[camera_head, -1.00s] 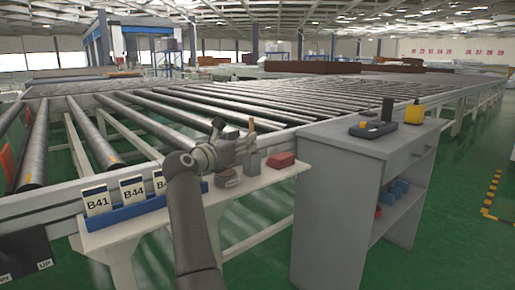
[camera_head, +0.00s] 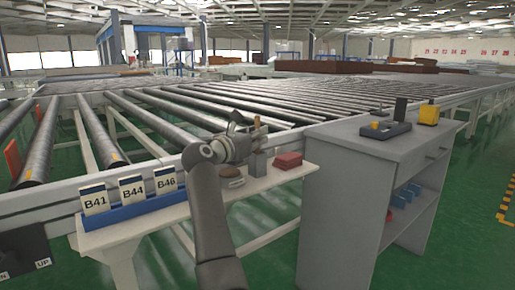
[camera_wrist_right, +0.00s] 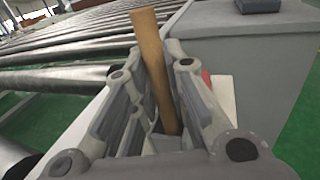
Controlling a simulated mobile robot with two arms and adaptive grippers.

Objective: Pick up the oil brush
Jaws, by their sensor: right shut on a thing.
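The oil brush shows as an upright brown wooden handle (camera_head: 257,122) above the small table beside the roller conveyor. My right gripper (camera_head: 251,135) is around it in the head view. In the right wrist view the handle (camera_wrist_right: 152,70) stands slightly tilted between the two grey fingers, which are shut on it. Its lower end goes down to a small grey holder (camera_head: 256,163); the brush head is hidden. I cannot tell whether the brush is still inside the holder. My left gripper is not in view.
On the white table (camera_head: 150,222) stand a blue rack (camera_head: 140,212) with number cards, a round brownish object (camera_head: 232,183) and a red block (camera_head: 287,160). A grey cabinet (camera_head: 340,190) with black and yellow items is at the right. The conveyor rollers (camera_head: 150,120) lie behind.

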